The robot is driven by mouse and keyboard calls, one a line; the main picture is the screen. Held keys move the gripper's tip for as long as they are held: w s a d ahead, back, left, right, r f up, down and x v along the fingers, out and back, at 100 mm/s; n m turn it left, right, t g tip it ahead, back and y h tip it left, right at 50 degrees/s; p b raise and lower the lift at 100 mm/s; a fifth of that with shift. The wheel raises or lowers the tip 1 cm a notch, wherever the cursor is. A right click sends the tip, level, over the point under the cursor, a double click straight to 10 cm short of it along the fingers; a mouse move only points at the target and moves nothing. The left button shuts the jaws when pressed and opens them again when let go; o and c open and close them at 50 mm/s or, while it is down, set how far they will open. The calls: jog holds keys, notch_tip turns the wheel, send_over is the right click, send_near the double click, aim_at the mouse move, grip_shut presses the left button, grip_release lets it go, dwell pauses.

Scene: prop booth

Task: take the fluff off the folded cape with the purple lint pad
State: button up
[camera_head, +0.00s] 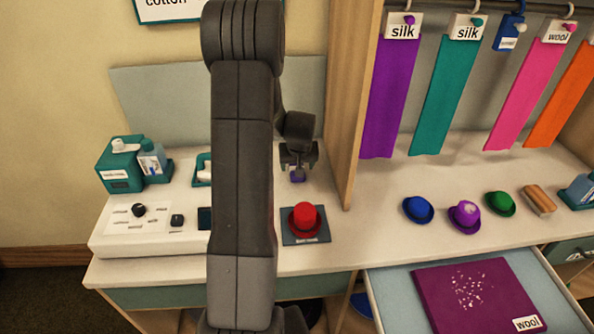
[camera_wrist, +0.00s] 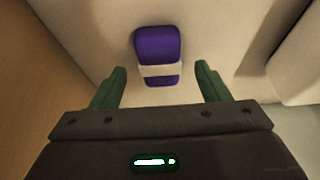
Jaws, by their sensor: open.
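The purple lint pad (camera_wrist: 157,45) with a pale band lies on the white counter in the wrist view, centred ahead of my fingers. Its purple end also shows below my gripper in the head view (camera_head: 297,177). My gripper (camera_wrist: 158,85) is open, one green finger on each side of the pad's near end, with gaps on both sides. In the head view my gripper (camera_head: 298,160) hangs over the counter behind the red hat. The folded cape (camera_head: 455,300) is dark purple, carries pale fluff specks (camera_head: 473,289) and a "wool" tag, and lies in the open drawer at lower right.
A red hat (camera_head: 306,220) sits on a dark mat near the counter's front. A wooden upright (camera_head: 352,110) stands close right of my gripper. Small hats, a brush (camera_head: 539,199) and hanging cloths fill the right bay. The drawer (camera_head: 385,305) juts out in front.

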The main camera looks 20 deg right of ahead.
jog(key=shift+x, duration=1.15)
jog(key=c, duration=1.1)
jog(key=shift+o, duration=0.2)
notch_tip(320, 180, up, 10)
jog(key=shift+b, duration=0.4)
